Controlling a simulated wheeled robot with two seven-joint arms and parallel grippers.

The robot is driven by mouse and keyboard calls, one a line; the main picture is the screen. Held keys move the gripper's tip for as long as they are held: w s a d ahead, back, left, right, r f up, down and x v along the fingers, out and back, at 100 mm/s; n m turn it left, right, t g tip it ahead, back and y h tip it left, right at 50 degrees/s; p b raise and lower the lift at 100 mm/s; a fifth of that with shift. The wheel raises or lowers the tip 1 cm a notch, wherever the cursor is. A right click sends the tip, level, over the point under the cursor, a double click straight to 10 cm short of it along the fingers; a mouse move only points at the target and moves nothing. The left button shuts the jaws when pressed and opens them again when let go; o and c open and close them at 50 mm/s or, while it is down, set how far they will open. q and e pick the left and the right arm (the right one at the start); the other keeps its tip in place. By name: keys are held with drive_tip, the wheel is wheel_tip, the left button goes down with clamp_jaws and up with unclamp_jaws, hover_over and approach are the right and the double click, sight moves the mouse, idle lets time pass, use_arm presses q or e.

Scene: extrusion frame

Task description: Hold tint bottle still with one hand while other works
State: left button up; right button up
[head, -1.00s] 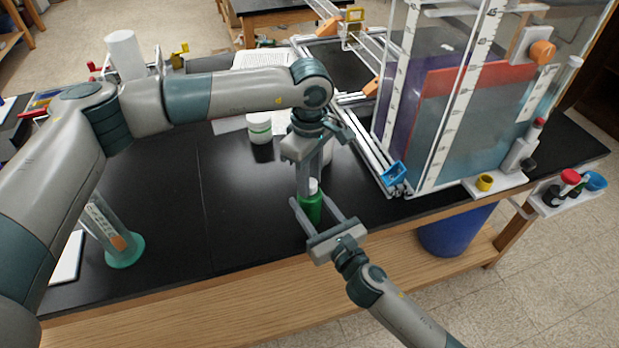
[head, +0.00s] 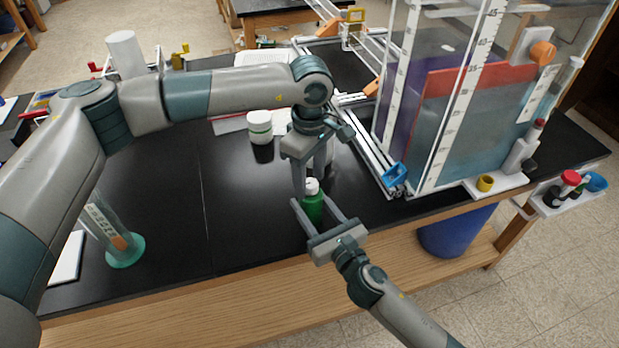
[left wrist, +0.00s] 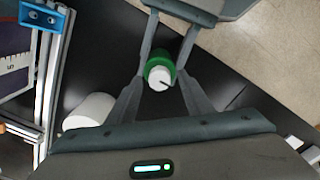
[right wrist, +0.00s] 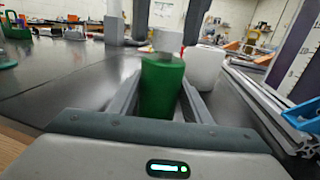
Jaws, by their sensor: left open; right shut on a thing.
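The green tint bottle (head: 313,208) with a white cap (head: 312,186) stands upright on the black bench near its front edge. My right gripper (head: 318,211) is shut around the bottle's green body from the front; the right wrist view shows the bottle (right wrist: 161,90) between its fingers. My left gripper (head: 313,177) is open and points down just above the bottle. In the left wrist view the cap (left wrist: 160,77) lies between and beyond the left fingertips (left wrist: 158,92). I cannot tell whether the left fingers touch the cap.
A clear tank (head: 455,110) in an extrusion frame stands to the right. A cylinder with a green base (head: 125,250) stands left. The front middle of the bench is clear.

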sight(310, 183)
use_arm(q)
wheel_tip(310, 183, up, 12)
drive_tip(key=shift+f, duration=0.25)
idle(0.5)
use_arm(e)
drive_tip(key=o, duration=1.2)
drive_tip(key=shift+a, duration=0.1)
drive_tip(key=shift+s, duration=0.15)
drive_tip(key=v, duration=1.1)
drive_tip(key=shift+s+d, duration=0.25)
drive_tip(key=shift+s, duration=0.05)
use_arm(q)
drive_tip(key=shift+f, duration=0.1)
use_arm(e)
drive_tip(key=shift+s, duration=0.1)
